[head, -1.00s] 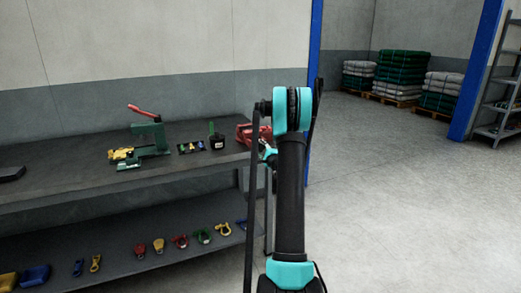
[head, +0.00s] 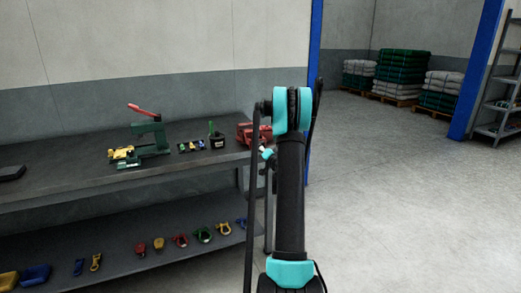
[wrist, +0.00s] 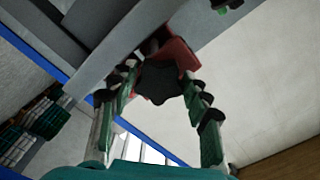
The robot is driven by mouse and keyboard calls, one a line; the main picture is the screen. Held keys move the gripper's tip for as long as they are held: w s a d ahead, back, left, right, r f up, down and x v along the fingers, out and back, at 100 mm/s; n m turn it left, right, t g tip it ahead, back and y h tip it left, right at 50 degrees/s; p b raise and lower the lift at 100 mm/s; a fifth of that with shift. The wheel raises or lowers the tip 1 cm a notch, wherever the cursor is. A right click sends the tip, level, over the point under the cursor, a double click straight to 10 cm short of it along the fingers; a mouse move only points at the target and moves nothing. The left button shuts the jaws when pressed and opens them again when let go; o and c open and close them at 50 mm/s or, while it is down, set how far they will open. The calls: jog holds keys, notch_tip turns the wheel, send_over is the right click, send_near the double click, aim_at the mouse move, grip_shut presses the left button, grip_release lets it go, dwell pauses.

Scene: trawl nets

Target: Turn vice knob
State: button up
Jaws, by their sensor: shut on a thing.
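The red vice (head: 248,131) sits at the right end of the dark workbench, partly hidden behind my arm in the head view. In the wrist view its red body (wrist: 180,52) shows behind a dark, lobed knob (wrist: 160,82). My gripper (wrist: 158,92) has its two green-and-black fingers on either side of the knob, and they are shut on it. In the head view the gripper is mostly hidden by my arm.
The workbench (head: 75,170) holds a green press with a red lever (head: 148,135), a black cup (head: 217,142) and a small tray of parts (head: 191,147). Coloured shackles lie on the lower shelf. A blue post (head: 313,60) stands behind my arm. Floor to the right is clear.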

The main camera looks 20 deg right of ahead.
jog(key=n, duration=0.7)
jog(key=shift+w+d+f, duration=0.1)
jog(key=n, duration=0.6)
jog(key=shift+d+n, duration=0.15)
jog(key=shift+n, duration=0.25)
jog(key=n, duration=1.2)
jog(key=shift+d+r+n, duration=0.2)
jog(key=shift+n, duration=0.2)
jog(key=o, duration=1.1)
jog(key=shift+o, duration=0.2)
